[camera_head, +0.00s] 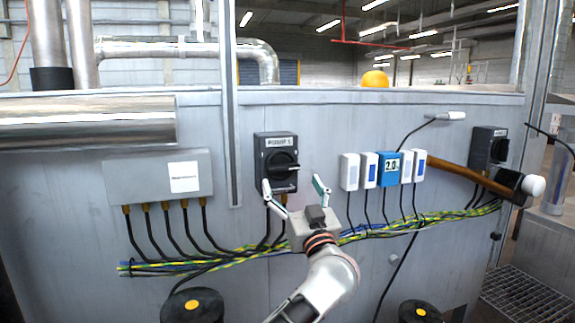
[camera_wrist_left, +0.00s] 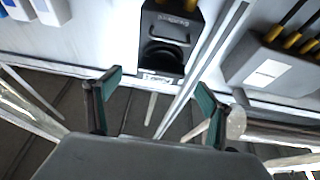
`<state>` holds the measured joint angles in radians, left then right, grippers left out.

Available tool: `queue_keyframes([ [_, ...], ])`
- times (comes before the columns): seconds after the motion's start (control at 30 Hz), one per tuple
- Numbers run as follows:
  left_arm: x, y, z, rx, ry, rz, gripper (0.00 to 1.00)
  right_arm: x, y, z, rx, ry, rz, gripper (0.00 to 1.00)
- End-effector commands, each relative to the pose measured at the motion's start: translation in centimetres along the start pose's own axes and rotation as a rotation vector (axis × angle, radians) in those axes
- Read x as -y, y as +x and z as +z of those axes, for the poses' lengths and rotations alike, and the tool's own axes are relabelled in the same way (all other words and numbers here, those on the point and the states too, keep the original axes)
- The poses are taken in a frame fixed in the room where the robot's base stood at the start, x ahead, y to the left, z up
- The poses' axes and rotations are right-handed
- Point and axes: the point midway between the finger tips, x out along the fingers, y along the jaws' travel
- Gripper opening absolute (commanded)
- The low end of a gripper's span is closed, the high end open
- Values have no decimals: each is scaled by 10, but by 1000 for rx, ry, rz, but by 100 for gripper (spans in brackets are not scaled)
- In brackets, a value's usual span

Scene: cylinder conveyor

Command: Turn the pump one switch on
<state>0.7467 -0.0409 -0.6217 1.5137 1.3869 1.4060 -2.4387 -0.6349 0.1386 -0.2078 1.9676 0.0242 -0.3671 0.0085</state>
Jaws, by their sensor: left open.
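The pump switch is a dark box (camera_head: 262,160) on the grey panel, with a label at its top that seems to read "PUMP 1". Its black rotary knob (camera_head: 284,166) has a handle lying about level, pointing right. My left gripper (camera_head: 292,184) is open and empty, just below and in front of the box, with its fingers spread to either side of it. In the left wrist view the box (camera_wrist_left: 147,45) appears upside down beyond the open fingers (camera_wrist_left: 157,95). I see no contact with the knob. My right gripper is not in view.
A second dark switch box (camera_head: 483,145) is at the far right. White and blue modules (camera_head: 390,169) and a grey junction box (camera_head: 145,180) flank the switch. Cables (camera_head: 225,259) run below.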

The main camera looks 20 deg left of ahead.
Motion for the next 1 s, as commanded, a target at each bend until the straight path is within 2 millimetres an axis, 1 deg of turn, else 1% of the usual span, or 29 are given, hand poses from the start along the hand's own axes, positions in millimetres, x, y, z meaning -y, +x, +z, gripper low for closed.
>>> queue_keyframes([
  [0.1, 1, 16, -2, -4, 3, -3, 81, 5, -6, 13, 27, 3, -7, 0],
  [0.2, 2, 33, -2, -4, 3, -3, 81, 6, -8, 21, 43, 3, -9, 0],
  [0.3, 2, 48, -2, -3, 2, -3, 81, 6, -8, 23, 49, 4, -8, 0],
  [0.43, 1, 63, -1, -4, 2, -2, 81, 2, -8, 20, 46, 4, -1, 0],
  [0.6, 1, 72, 0, -2, 1, -1, 81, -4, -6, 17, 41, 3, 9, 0],
  [0.87, 1, 73, 0, -2, 0, -1, 81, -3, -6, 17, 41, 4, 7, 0],
  [0.9, 1, 73, 0, -2, 0, -1, 70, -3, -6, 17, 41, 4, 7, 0],
  [0.97, 1, 73, 0, -2, 0, -1, 55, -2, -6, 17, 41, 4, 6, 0],
  [1.0, 1, 73, 0, -2, 0, -1, 44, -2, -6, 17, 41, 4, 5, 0],
])
